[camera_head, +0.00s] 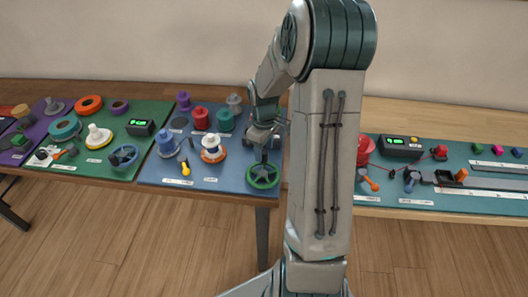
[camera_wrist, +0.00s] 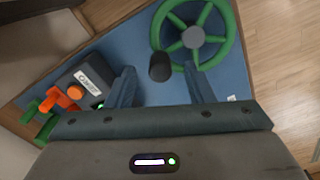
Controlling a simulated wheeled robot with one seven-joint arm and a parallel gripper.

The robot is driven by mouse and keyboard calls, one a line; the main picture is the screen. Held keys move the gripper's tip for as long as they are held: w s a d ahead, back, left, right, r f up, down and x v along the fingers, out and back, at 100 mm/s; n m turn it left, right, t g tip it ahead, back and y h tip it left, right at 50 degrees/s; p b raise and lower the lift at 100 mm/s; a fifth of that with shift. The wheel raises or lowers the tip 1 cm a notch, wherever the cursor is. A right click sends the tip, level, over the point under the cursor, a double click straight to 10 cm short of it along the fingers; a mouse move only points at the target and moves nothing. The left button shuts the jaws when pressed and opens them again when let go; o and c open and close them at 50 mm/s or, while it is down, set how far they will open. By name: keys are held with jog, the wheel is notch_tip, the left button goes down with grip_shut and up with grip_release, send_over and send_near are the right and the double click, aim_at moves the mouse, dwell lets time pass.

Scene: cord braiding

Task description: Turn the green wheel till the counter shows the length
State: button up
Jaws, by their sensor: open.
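The green wheel (camera_head: 263,176) lies at the front right of the blue mat; in the wrist view its green rim and spokes (camera_wrist: 231,42) surround a grey hub, with a dark upright knob (camera_wrist: 160,66) at the rim. My gripper (camera_head: 264,153) is over the wheel. In the wrist view my gripper (camera_wrist: 160,78) is open, its two blue fingers on either side of the knob's near end; whether they touch it I cannot tell. The dark counter box (camera_wrist: 88,73) has a white label, an orange button and a green display mostly hidden by my gripper, so its reading is unreadable.
The blue mat (camera_head: 220,181) also holds several spools and a yellow-handled tool (camera_head: 186,168). A teal mat (camera_head: 470,202) with another display box (camera_head: 401,147) lies to the right. My arm hides the middle.

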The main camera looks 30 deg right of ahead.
jog(key=shift+f, duration=1.1)
grip_shut()
